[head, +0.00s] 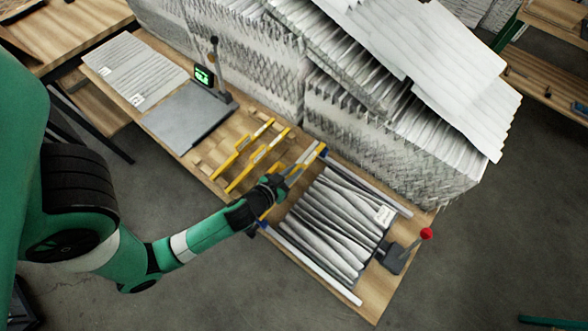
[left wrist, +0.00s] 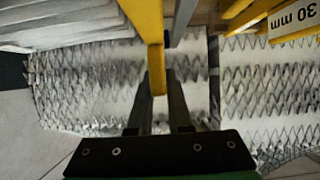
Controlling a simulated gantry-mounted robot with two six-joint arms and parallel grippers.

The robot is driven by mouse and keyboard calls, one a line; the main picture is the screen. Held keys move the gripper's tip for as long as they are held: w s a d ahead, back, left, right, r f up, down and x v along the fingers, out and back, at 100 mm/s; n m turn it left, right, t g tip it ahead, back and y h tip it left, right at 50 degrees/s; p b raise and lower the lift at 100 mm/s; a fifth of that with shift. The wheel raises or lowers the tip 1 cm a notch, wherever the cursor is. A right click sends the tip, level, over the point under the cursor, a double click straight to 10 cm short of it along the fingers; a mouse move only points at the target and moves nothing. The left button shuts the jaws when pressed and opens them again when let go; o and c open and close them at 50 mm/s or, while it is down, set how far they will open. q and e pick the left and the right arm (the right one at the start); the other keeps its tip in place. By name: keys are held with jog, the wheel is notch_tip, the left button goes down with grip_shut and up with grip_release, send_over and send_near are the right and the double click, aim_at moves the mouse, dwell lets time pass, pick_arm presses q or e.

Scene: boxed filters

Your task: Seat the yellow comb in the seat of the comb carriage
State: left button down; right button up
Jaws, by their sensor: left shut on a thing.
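My left gripper (head: 284,179) is shut on a yellow comb (head: 310,159), at the upper-left end of the pleated filter. In the left wrist view, the yellow bar of this comb (left wrist: 154,45) runs between my two dark fingers (left wrist: 158,98). The comb spans crosswise near the ends of two pale rails (head: 307,265), where small blue parts show, apparently of the comb carriage. My gripper hides much of this spot, so I cannot tell whether the comb touches the seat. My right gripper is not in view.
More yellow combs (head: 245,167) lie on a wooden rack to the left; a "30 mm" label (left wrist: 293,18) shows in the wrist view. The pleated filter (head: 330,225) lies between the rails. A red-knobbed lever (head: 425,234) stands at right. Tall filter stacks (head: 390,140) block the back.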

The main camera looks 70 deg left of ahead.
pick_arm(q)
jog(key=shift+f+b, duration=1.45)
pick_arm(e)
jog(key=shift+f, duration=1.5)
pick_arm(q)
jog(key=c, duration=0.8)
grip_release()
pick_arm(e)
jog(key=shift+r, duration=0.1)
pick_arm(q)
jog(key=shift+o, duration=0.2)
